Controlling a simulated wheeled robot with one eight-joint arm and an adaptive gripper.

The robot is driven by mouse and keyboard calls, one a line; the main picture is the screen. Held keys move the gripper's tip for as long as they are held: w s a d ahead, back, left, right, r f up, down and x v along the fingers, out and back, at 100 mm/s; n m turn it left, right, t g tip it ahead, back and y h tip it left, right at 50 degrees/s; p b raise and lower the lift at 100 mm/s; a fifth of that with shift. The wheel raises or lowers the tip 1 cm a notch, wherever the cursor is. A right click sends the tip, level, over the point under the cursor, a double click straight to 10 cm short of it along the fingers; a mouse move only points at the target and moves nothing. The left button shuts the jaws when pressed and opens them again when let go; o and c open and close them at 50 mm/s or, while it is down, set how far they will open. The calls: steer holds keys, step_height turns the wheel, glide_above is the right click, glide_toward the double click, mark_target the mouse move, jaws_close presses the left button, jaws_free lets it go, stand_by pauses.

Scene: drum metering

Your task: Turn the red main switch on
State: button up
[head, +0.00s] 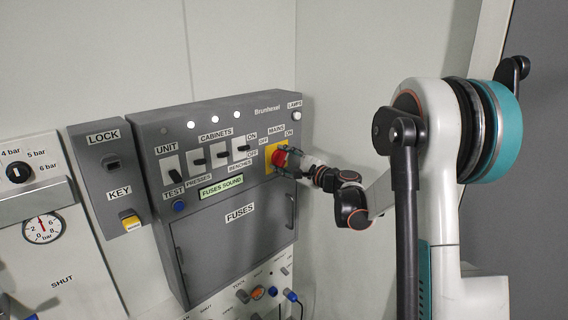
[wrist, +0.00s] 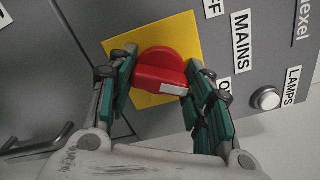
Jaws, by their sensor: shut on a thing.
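The red main switch (head: 279,157) is a rotary knob on a yellow square plate (head: 269,163) at the right of the grey panel, below the MAINS label. In the wrist view the red switch (wrist: 160,70) shows a raised handle with a white mark at its lower right end. The yellow plate (wrist: 183,30) is behind it. My gripper (wrist: 163,72) is shut on the handle, with one green-padded finger on each side. In the head view my gripper (head: 289,161) reaches the switch from the right and covers part of it. I cannot tell which label the handle points to.
The panel (head: 222,130) has several toggle switches, lit white lamps and a FUSES door (head: 237,240). A round LAMPS button (wrist: 266,98) is close to my right finger. A key box (head: 108,180) and a gauge (head: 43,228) are farther left. A bare wall is to the right.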

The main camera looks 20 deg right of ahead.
steer(key=shift+m, duration=1.2)
steer(key=o, duration=1.1)
steer(key=shift+s+d, duration=0.1)
steer(key=v, duration=1.1)
steer(key=shift+s, duration=0.4)
